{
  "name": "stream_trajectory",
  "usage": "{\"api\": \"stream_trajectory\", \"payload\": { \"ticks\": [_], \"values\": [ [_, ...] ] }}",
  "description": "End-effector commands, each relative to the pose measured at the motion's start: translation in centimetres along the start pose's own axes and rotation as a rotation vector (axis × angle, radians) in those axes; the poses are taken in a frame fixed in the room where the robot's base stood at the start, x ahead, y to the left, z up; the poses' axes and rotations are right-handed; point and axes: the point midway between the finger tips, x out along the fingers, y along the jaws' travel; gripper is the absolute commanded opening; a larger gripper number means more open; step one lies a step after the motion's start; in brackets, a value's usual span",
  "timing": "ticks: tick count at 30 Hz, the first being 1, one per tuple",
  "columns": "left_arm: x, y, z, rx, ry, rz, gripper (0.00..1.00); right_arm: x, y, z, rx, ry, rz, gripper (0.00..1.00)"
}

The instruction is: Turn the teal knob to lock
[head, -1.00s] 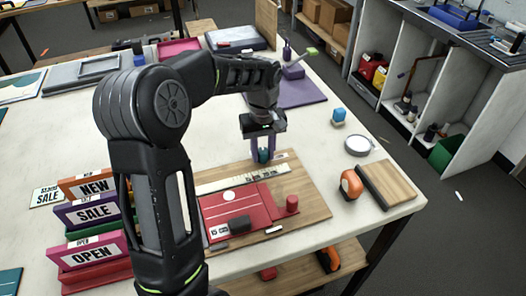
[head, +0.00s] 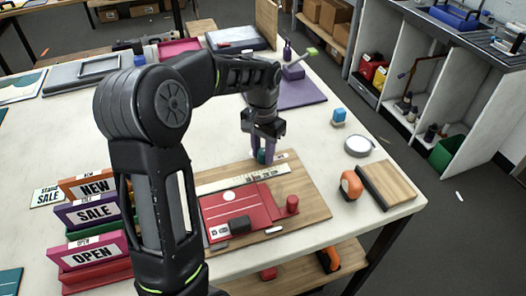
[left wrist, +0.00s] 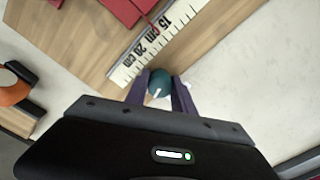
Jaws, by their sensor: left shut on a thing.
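The teal knob (head: 262,157) stands at the far edge of a wooden board (head: 312,200), beside the end of a cream ruler strip (head: 225,182). My left gripper (head: 265,158) comes down on it from above, its purple fingers on either side of it. In the left wrist view the round teal knob (left wrist: 161,82) sits between the two fingertips (left wrist: 160,90), which are shut on it. A white mark shows on the knob's near side there. The fingers hide part of the knob in the head view. My right gripper is not in view.
A red plate (head: 262,203) with a dark block (head: 239,225) and a red peg (head: 292,204) lies on the board. Sign stands (head: 90,213) are at left.

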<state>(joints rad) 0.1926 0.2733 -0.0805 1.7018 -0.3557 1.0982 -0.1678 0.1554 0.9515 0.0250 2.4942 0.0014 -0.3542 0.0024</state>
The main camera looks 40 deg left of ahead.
Motion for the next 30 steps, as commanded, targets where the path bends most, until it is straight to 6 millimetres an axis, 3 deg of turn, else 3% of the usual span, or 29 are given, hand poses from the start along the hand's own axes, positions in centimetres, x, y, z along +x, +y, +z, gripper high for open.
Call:
{"api": "stream_trajectory", "payload": {
  "ticks": [12,29,30],
  "values": [
    [-0.10,-0.03,-0.09,0.263,0.003,-0.001,0.00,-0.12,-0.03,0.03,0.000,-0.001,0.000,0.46],
    [-0.10,-0.01,-0.11,0.311,0.004,-0.001,0.00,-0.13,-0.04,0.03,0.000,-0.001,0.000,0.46],
    [-0.10,-0.02,-0.11,0.311,0.004,-0.002,0.31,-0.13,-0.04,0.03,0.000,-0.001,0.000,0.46]
  ]
}}
